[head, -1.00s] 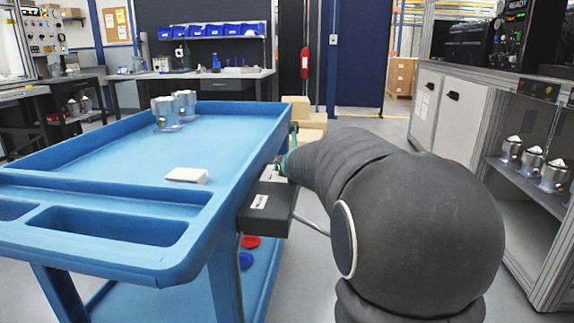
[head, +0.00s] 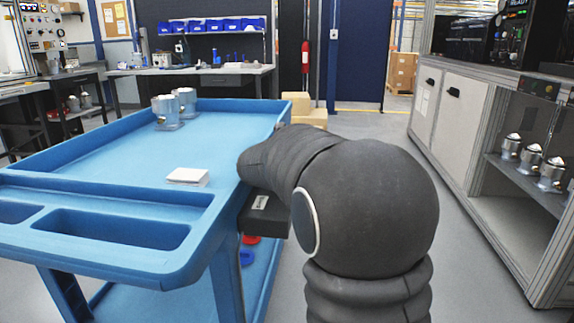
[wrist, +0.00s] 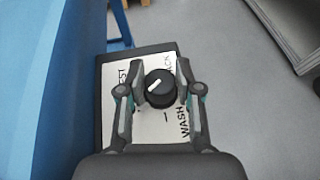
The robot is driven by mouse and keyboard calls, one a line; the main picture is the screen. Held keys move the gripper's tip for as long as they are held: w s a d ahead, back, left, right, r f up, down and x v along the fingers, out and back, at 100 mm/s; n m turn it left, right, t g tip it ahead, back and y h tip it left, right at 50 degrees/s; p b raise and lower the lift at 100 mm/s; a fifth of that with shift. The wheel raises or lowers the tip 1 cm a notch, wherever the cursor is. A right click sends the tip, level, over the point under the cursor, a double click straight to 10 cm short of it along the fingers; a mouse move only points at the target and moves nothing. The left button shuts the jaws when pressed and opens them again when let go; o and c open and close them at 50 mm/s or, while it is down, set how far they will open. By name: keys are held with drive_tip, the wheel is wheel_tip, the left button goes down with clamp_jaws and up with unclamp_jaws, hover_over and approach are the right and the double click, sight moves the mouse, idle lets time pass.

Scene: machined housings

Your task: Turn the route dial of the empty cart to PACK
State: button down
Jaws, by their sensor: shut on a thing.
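The blue cart (head: 110,250) stands at left in the head view, with a few metal housings (head: 168,112) and a white block (head: 187,177) on its top tray. A dark box (head: 265,215) is on its right side. In the wrist view the box's pale plate (wrist: 150,128) carries a round black dial (wrist: 160,90) with a white pointer mark. The lettering reads WASH at lower right, with partly covered words at upper left and upper right. My gripper (wrist: 160,80) is shut on the dial, one finger on each side. In the head view my arm hides the gripper.
A grey cabinet (head: 462,120) with metal housings on its shelf stands at right. A workbench with blue bins (head: 215,26) and cardboard boxes (head: 305,112) are at the back. Open floor lies between cart and cabinet.

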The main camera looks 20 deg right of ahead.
idle(0.4)
drive_tip(key=c, duration=0.8)
unclamp_jaws()
drive_tip(key=v, duration=1.2)
drive_tip(key=shift+o, duration=0.2)
